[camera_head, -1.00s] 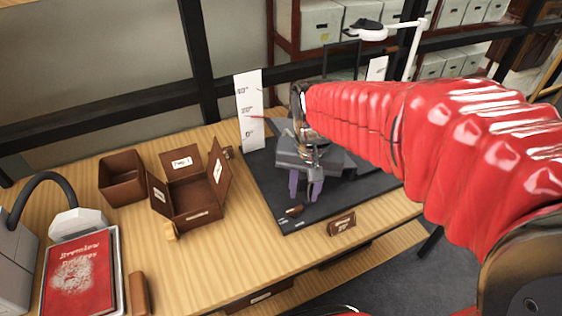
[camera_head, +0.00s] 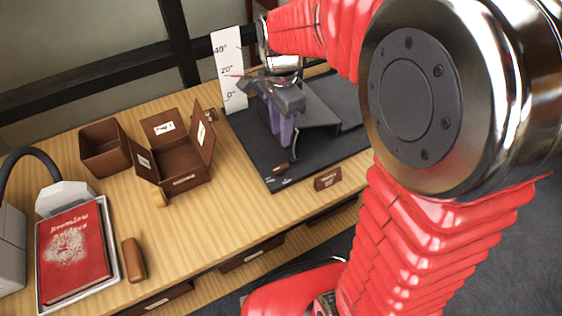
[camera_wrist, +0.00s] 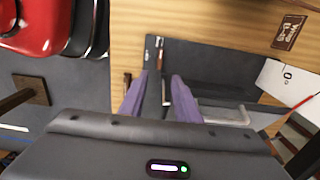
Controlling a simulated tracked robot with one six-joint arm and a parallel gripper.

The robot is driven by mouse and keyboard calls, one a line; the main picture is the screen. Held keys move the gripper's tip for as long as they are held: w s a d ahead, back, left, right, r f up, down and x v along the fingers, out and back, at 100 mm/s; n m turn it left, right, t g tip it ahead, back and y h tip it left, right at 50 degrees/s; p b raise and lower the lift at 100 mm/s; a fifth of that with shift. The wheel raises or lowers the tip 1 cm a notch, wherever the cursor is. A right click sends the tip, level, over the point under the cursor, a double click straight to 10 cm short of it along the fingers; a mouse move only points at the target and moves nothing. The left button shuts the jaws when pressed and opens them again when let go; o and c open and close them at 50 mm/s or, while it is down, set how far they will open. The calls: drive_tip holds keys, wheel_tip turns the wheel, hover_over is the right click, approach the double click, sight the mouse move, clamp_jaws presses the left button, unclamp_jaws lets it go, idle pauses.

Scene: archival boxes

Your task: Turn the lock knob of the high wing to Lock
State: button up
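A dark grey stand (camera_head: 262,158) lies on the wooden bench, with a raised, tilted wing plate (camera_head: 318,112) on it. A small brown knob (camera_head: 281,168) sits at its near left corner, beside small white marks too small to read. A white angle card (camera_head: 229,70) marked 0°, 20° and 40° stands behind, with a red pointer near 20°. My gripper (camera_head: 284,142) hangs over the stand behind the knob; its purple fingers are apart and empty in the wrist view (camera_wrist: 159,92).
A brown open box (camera_head: 184,180) with raised flaps and another brown box (camera_head: 104,150) stand to the left. A red book (camera_head: 72,255) lies in a tray at the near left. A brown plaque (camera_head: 327,179) stands at the stand's front edge.

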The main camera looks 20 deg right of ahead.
sight(281, 167)
idle(0.3)
wheel_tip(281, 167, down, 14)
drive_tip(key=shift+r, duration=0.1)
idle(0.7)
drive_tip(key=shift+c, duration=0.3)
clamp_jaws()
